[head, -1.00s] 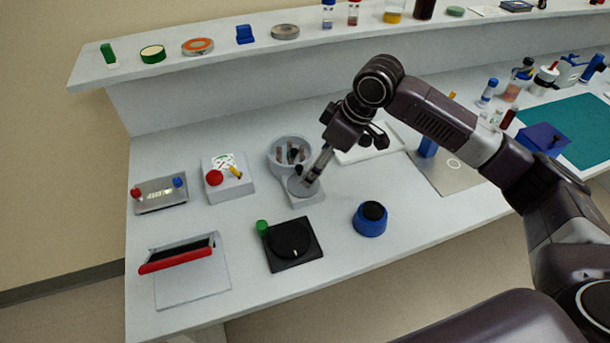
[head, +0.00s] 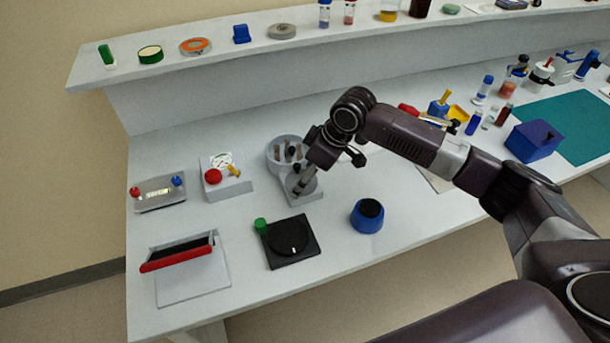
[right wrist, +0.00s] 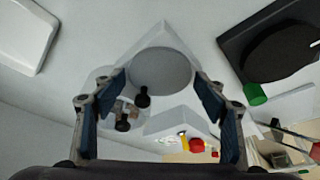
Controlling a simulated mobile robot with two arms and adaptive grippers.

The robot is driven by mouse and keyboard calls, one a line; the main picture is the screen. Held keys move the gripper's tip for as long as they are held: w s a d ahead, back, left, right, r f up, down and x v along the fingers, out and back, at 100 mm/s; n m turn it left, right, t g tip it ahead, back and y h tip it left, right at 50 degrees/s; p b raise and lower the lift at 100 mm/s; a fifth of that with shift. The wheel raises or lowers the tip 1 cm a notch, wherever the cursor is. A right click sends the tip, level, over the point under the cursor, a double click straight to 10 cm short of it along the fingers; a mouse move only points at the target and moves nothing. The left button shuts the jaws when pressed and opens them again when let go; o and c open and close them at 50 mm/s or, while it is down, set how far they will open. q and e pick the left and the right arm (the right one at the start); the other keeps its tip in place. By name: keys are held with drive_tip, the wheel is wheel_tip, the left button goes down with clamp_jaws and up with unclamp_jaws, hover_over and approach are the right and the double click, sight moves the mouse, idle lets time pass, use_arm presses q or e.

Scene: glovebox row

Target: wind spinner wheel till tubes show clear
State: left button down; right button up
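The spinner stands on the bench with a round grey bowl (head: 272,158) and a pale base carrying its wheel (head: 314,193). Several brownish tubes (head: 280,154) stand in the bowl; their contents are too small to judge. In the right wrist view the wheel is a flat grey disc (right wrist: 162,66) with a black knob (right wrist: 142,97) near its edge. My right gripper (head: 298,193) is over the wheel and partly hides it. In the right wrist view its fingers (right wrist: 160,100) are wide apart, with the knob seen between them and nothing gripped. My left gripper is not in view.
A black dial plate (head: 290,258) with a green knob and a blue round device (head: 367,217) stand in front. A white box with a red button (head: 213,177) is to the left. A shelf (head: 200,66) runs behind. Bare bench lies between these.

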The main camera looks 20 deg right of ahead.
drive_tip(key=c, duration=0.7)
drive_tip(key=shift+r+m+p, duration=0.15)
drive_tip(key=shift+m+p, duration=0.15)
drive_tip(key=shift+p, duration=0.5)
drive_tip(key=m+h+p, duration=0.1)
drive_tip(key=m+p, duration=0.2)
drive_tip(key=p, duration=0.1)
drive_tip(key=m+t+h+p, duration=0.1)
drive_tip(key=m+p, duration=0.2)
drive_tip(key=p, duration=0.1)
drive_tip(key=a+m+h+p, duration=0.1)
drive_tip(key=m+p, duration=0.2)
drive_tip(key=p, duration=0.1)
drive_tip(key=shift+s+r+p, duration=0.1)
drive_tip(key=shift+s+p, duration=0.1)
drive_tip(key=shift+p, duration=0.1)
drive_tip(key=shift+a+m+h+p, duration=0.1)
drive_tip(key=shift+m+h+p, duration=0.45)
drive_tip(key=shift+m, duration=0.45)
drive_tip(key=shift+a+f+m+h+p, duration=0.1)
drive_tip(key=shift+f+m+h+p, duration=0.2)
drive_tip(key=shift+m, duration=0.6)
drive_tip(key=shift+w+m+h, duration=0.1)
drive_tip(key=shift+m+h, duration=0.25)
drive_tip(key=shift+m, duration=0.55)
drive_tip(key=shift+w+a+m+g+h, duration=0.1)
drive_tip(key=shift+m+g+h, duration=0.35)
drive_tip(key=shift+m, duration=1.15)
